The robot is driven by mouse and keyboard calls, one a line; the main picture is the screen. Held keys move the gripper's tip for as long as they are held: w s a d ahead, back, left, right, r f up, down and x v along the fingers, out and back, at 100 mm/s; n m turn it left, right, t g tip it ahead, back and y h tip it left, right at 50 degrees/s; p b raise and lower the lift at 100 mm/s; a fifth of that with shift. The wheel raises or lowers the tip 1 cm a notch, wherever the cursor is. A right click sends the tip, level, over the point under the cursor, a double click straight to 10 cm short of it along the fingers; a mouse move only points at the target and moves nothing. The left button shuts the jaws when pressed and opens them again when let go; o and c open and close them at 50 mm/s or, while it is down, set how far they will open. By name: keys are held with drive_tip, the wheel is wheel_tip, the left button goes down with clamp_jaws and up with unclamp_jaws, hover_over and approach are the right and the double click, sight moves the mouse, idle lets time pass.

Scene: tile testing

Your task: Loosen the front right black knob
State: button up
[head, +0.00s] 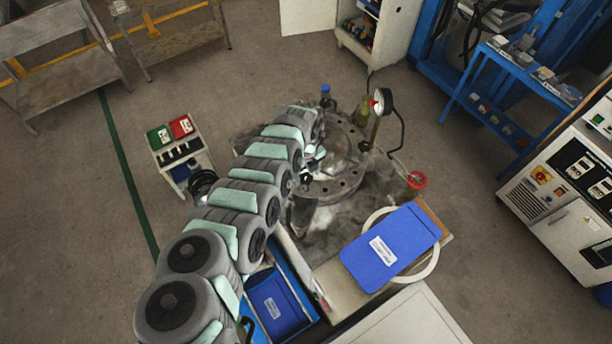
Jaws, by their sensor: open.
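A round metal test ring (345,185) with bolt holes sits on the worn bench in the middle of the head view. A small black knob (365,147) shows at the ring's right side, below the pressure gauge. A dark knob-like part (305,179) shows at the ring's front left, close beside my arm. I cannot tell for certain which is the front right knob. My gripper (314,156) is small and partly hidden by my arm, over the left part of the ring. It is open, and I see nothing held in it.

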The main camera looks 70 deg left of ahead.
drive_tip(key=shift+f, duration=0.3)
drive_tip(key=shift+c, duration=0.3)
clamp_jaws()
